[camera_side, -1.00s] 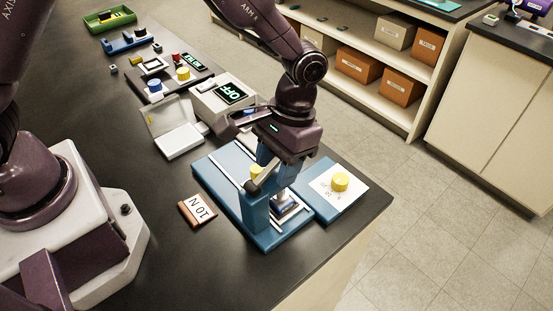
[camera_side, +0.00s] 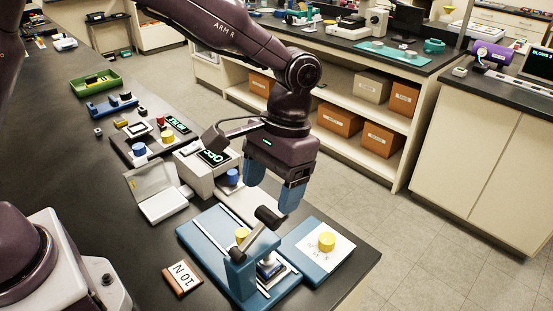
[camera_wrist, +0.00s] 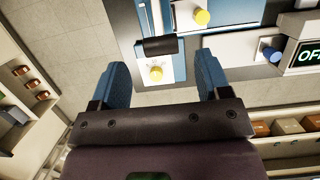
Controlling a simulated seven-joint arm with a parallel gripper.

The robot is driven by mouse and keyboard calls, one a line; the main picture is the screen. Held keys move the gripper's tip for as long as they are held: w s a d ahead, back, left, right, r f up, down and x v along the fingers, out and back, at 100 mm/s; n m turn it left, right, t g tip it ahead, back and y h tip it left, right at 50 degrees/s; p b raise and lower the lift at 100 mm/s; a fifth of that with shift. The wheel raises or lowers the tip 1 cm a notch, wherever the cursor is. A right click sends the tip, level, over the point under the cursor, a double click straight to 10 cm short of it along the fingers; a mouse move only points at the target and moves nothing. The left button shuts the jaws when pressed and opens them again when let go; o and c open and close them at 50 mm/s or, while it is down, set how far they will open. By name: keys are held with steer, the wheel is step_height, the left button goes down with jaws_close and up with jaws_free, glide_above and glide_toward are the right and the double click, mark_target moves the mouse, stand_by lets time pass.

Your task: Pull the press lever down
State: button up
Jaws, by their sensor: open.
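The blue press (camera_side: 238,277) stands near the table's front corner in the side view. Its grey lever slants up from the column to a black handle (camera_side: 268,216), which also shows as a dark bar (camera_wrist: 160,46) in the wrist view. My gripper (camera_side: 275,199) points down with its two blue fingers apart. It appears just above and behind the handle, with nothing held. In the wrist view the handle lies ahead of the gap between my fingertips (camera_wrist: 161,62). Contact with the handle does not show.
A blue plate (camera_side: 338,265) with a white sheet and yellow knob (camera_side: 327,241) is right of the press. A small sign (camera_side: 182,280) lies left. A box with a display (camera_side: 194,162) and an open case (camera_side: 163,205) stand behind. Open floor lies to the right.

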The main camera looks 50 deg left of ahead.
steer(key=shift+v, duration=2.4)
steer(key=shift+d+r, duration=0.15)
steer(key=shift+r, duration=0.15)
steer(key=c, duration=0.5)
steer(key=r, duration=0.1)
steer(key=s+r, duration=0.1)
steer(key=s+r+m+t, duration=0.1)
steer(key=shift+d+r, duration=0.15)
steer(key=shift+d, duration=0.1)
steer(key=c, duration=0.7)
steer(key=s+r+m+t, duration=0.1)
steer(key=m, duration=0.2)
steer(key=s+r+m+t, duration=0.1)
steer(key=m, duration=0.1)
steer(key=s+r+m+t, duration=0.1)
steer(key=s+m, duration=0.1)
steer(key=m, duration=0.1)
steer(key=shift+s+a+m, duration=0.1)
steer(key=shift+a+m, duration=0.15)
steer(key=shift+m, duration=0.05)
jaws_close()
steer(key=m+t, duration=0.2)
steer(key=m, duration=0.6)
glide_toward(266, 214)
steer(key=x, duration=0.7)
steer(key=shift+f, duration=0.3)
